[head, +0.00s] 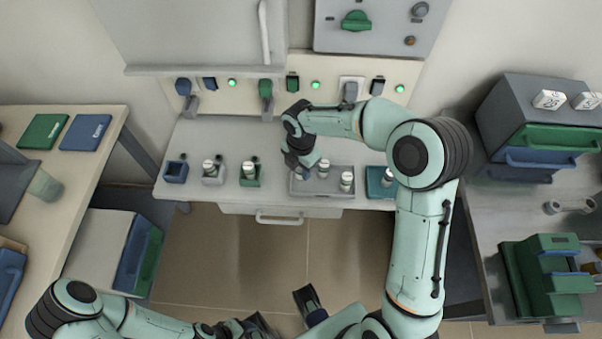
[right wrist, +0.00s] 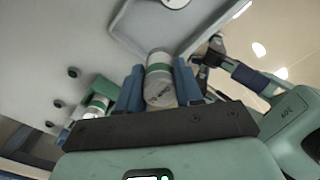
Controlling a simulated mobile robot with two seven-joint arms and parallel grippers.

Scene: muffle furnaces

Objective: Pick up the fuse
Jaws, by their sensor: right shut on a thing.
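My right gripper (head: 298,165) is over the left part of a grey tray (head: 318,191) on the bench. In the right wrist view the gripper (right wrist: 160,88) is shut on a light grey fuse (right wrist: 159,68) with a green band, held between its two blue fingers. In the head view my gripper hides most of that fuse. Two other fuses (head: 323,168) (head: 346,181) stand in the tray, right of the gripper. My left gripper (head: 285,312) is low at the bottom edge, away from the bench; its jaw state is unclear.
Left of the tray are a green holder (head: 250,183) and a grey holder (head: 213,181), each with a fuse, and an empty blue holder (head: 176,172). A teal holder (head: 376,188) with a fuse is at right. Sockets and green lamps line the back panel.

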